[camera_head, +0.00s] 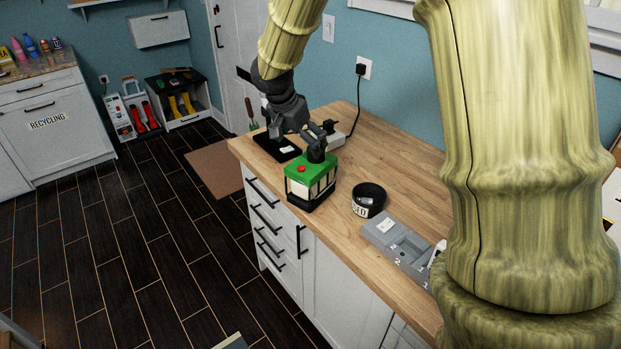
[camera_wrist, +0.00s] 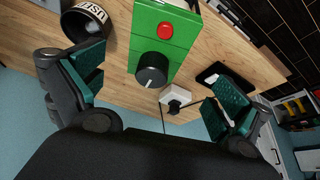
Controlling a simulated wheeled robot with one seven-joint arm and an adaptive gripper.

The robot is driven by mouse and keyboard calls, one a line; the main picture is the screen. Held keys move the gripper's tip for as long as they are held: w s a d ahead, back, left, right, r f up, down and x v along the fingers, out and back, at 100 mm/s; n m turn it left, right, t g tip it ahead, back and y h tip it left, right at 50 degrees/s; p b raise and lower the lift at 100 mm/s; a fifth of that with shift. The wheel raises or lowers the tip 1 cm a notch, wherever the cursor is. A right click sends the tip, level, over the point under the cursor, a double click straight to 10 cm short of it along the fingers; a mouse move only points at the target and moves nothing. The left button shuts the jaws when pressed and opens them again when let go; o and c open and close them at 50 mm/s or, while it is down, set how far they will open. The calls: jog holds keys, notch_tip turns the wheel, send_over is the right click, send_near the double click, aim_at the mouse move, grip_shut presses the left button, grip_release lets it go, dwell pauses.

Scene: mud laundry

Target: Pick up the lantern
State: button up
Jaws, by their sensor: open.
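The lantern (camera_head: 297,187) stands upright on the wooden counter near its front edge. It has a green top with a red button, pale side panels and a black base. In the wrist view the lantern's green top (camera_wrist: 165,35) shows the red button and a black round knob. My gripper (camera_head: 303,138) is open, just above and behind the lantern. In the wrist view its two green-padded fingers (camera_wrist: 155,85) are spread wide, to the left and right of the knob.
A dark flat tray (camera_head: 268,146) lies behind on the left. A white plug box (camera_head: 337,139) has a cord to the wall outlet (camera_head: 364,68). Bare counter (camera_head: 395,165) lies toward the wall.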

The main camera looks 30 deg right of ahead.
aim_at(311, 162)
jog(key=p+x, duration=0.1)
jog(key=x, duration=0.3)
jog(key=shift+w+f, duration=0.15)
jog(key=shift+f, duration=0.2)
jog(key=shift+s+d+p+x, duration=0.1)
jog(key=shift+p+x, duration=0.5)
jog(key=shift+x, duration=0.4)
jog(key=shift+s+d+p+x, duration=0.15)
jog(key=shift+p+x, duration=0.4)
jog(key=shift+x, duration=0.5)
jog(key=shift+d+f, duration=0.2)
jog(key=shift+f, duration=0.4)
jog(key=c, duration=1.7)
jog(key=shift+w, duration=0.1)
jog(key=shift+c, duration=1.1)
jog(key=shift+r, duration=0.15)
